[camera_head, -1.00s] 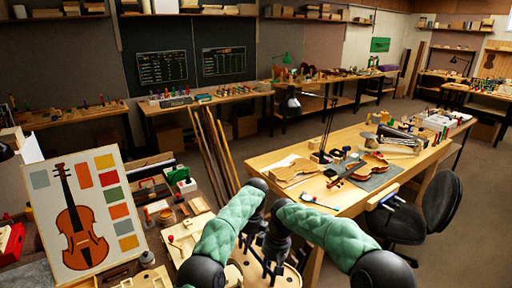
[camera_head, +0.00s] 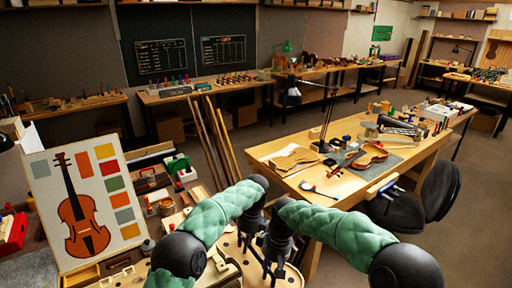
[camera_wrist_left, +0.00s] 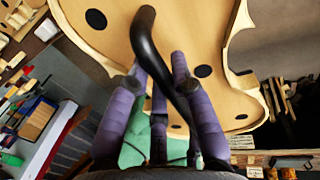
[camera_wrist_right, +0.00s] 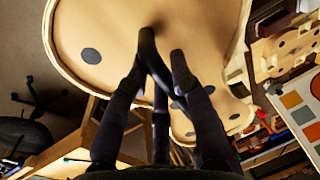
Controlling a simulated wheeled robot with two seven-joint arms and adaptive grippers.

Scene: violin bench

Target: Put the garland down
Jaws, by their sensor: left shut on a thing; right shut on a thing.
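The garland is a pale wooden violin-shaped form with a thin rib edge and round dark holes. It shows low in the head view (camera_head: 290,276), largely hidden by my arms, and fills the top of the left wrist view (camera_wrist_left: 190,35) and right wrist view (camera_wrist_right: 125,45). My left gripper (camera_head: 250,243) and right gripper (camera_head: 270,268) both point down at it. In the left wrist view, purple-lit fingers close around a black curved bar (camera_wrist_left: 148,40) at its face. In the right wrist view, dark fingers close on a similar bar (camera_wrist_right: 149,48). Its underside is hidden.
A cluttered bench with small boxes and tools (camera_head: 165,190) lies left of my arms, with a violin poster (camera_head: 85,205) at its left. A wooden table (camera_head: 345,190) holds a violin (camera_head: 362,160) and plates. A black chair (camera_head: 425,205) stands at the right.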

